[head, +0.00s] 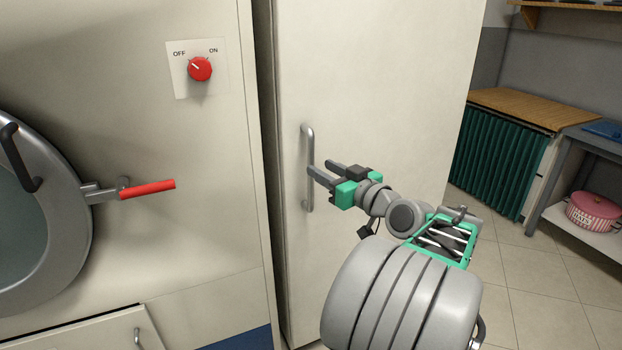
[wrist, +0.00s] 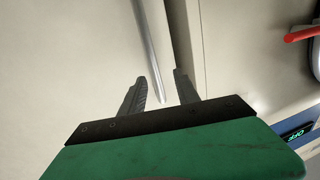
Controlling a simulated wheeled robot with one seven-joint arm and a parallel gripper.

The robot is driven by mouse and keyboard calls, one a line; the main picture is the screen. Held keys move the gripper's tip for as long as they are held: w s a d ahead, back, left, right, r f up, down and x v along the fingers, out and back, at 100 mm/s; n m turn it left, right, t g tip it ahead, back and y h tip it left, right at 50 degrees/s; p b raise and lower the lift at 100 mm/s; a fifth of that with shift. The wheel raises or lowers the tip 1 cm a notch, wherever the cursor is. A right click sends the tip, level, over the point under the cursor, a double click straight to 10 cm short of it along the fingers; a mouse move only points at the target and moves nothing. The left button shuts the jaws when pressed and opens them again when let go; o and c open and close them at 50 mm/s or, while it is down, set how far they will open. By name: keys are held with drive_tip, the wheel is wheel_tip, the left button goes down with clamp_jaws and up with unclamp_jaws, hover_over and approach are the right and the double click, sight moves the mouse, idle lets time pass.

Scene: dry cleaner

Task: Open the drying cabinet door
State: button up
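The drying cabinet door (head: 370,80) is a tall, plain off-white panel in the middle of the head view and looks shut. Its vertical grey bar handle (head: 309,150) is near the door's left edge. My gripper (head: 319,166) is at the handle's right, with one fingertip overlapping the handle's middle in the head view. In the wrist view, the handle (wrist: 152,45) runs down between the lines of the two spread fingers (wrist: 161,80). The fingers are open with a gap between them. I cannot tell whether they touch the bar.
At left stands a machine with a round door (head: 75,230), a red lever (head: 147,189) sticking out towards the cabinet, and a red OFF/ON knob (head: 200,69). At right are a wooden-topped counter (head: 520,104) and a pink tin (head: 593,214) on a shelf. Tiled floor (head: 540,290) is clear at lower right.

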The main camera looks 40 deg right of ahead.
sight(313, 158)
drive_tip(key=w, duration=0.2)
drive_tip(key=w+d, duration=0.1)
drive_tip(key=w, duration=0.4)
drive_tip(key=shift+d+r+p, duration=0.25)
drive_tip(key=shift+d+p, duration=0.05)
drive_tip(key=shift+p, duration=0.1)
drive_tip(key=shift+c, duration=0.2)
clamp_jaws()
idle(0.8)
